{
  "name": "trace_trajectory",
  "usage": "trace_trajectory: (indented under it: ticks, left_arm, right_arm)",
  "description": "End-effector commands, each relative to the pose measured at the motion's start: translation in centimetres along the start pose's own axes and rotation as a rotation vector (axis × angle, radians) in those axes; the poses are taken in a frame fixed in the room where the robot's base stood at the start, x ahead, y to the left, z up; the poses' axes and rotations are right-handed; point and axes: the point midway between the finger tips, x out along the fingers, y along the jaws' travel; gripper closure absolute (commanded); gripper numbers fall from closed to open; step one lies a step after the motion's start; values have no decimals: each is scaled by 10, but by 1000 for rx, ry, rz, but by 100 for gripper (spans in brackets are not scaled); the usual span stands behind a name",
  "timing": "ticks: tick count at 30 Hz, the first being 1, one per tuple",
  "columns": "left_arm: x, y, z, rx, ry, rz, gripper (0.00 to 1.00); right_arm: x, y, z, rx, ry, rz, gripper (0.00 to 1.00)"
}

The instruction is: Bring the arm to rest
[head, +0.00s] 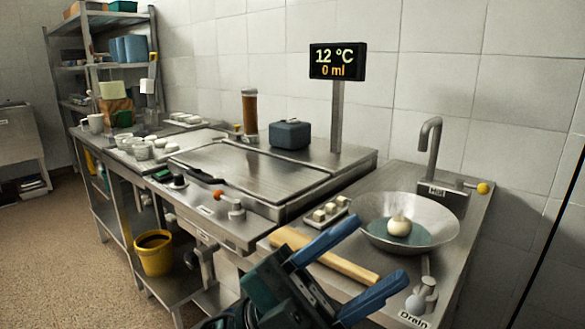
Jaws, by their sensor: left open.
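My left gripper (349,264) is in the head view at the bottom centre, with two blue fingers spread apart. My right gripper is not in view.
A wide metal bowl (450,237) holding a pale round item (399,226) stands below the tap (430,140). A display (338,61) reads 12 °C and 0 ml. A yellow bucket (154,262) sits on the lower shelf. Floor is open at left.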

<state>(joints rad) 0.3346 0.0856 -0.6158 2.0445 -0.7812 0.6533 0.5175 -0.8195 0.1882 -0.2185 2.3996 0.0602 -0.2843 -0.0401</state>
Motion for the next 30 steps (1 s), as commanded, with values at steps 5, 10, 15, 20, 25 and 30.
trace_trajectory:
  ticks: [5,10,15,20,25,30]
  left_arm:
    - [-89,-20,33,-132,-368,-341,52]
    - [-190,-5,47,-263,-756,-553,52]
    - [-269,28,37,-388,-1071,-648,52]
    - [-317,58,19,-485,-1279,-675,52]
    - [-352,88,-6,-584,-1456,-675,52]
    - [-356,91,-19,-634,-1547,-663,52]
  right_arm:
    - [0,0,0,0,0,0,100]
    - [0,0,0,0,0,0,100]
    - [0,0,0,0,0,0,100]
    - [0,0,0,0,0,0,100]
    - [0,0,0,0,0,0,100]
    - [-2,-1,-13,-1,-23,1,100]
